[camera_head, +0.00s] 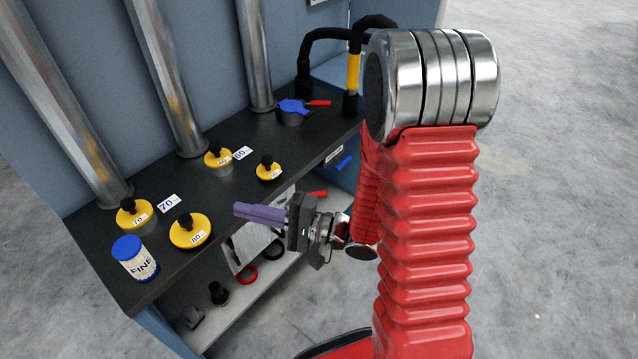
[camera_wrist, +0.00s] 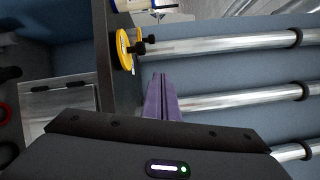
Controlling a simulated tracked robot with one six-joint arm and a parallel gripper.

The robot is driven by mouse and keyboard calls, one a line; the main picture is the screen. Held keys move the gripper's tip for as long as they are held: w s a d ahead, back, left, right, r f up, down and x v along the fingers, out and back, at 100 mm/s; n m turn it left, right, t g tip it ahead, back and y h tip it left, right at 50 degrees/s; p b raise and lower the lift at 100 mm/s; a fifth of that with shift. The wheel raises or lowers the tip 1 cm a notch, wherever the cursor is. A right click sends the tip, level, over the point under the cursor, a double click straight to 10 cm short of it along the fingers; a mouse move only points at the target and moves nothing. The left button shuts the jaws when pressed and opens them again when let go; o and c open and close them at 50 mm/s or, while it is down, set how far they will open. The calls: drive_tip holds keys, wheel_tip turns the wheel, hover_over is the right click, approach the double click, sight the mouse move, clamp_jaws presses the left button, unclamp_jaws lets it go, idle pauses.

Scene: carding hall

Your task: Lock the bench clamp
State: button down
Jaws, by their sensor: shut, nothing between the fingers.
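My gripper (camera_head: 240,209) has purple fingers, shut and empty, pointing left in front of the dark bench (camera_head: 110,240). Its closed fingers (camera_wrist: 160,78) also show in the wrist view, with nothing at their tips. A blue fixture (camera_head: 294,107) with a red handle (camera_head: 319,103) stands on a grey base at the bench's far end; it may be the bench clamp. My gripper is well apart from it. Another red handle-like piece (camera_head: 318,194) shows just beyond my gripper, partly hidden by it. I cannot tell whether either is locked.
Several yellow knobbed discs, one here (camera_head: 190,231), and a blue-lidded tub (camera_head: 134,259) stand on the bench. Three metal pipes rise at the back, one here (camera_head: 166,80). A black pipe frame with a yellow sleeve (camera_head: 352,72) stands at the far end. Open floor (camera_head: 560,200) lies right.

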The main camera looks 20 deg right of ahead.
drive_tip(key=s+a+r+n+g+h, duration=0.2)
drive_tip(key=s+n+g, duration=0.2)
drive_tip(key=s+g, duration=0.3)
drive_tip(key=s+a+r+n+g+h, duration=0.1)
drive_tip(key=s+n+g+h, duration=0.3)
drive_tip(key=s, duration=0.6)
drive_tip(key=d+r+t+h, duration=0.3)
drive_tip(key=d+r+h, duration=0.1)
drive_tip(key=d, duration=0.3)
drive_tip(key=d+r+n+t+h, duration=0.1)
drive_tip(key=d+r+t+h, duration=0.2)
drive_tip(key=d, duration=0.5)
drive_tip(key=shift+w+d+r+n+h, duration=0.3)
drive_tip(key=shift+w+r+h, duration=0.15)
drive_tip(key=shift+r+h, duration=0.5)
drive_tip(key=shift+s+f, duration=0.15)
drive_tip(key=shift+f, duration=0.1)
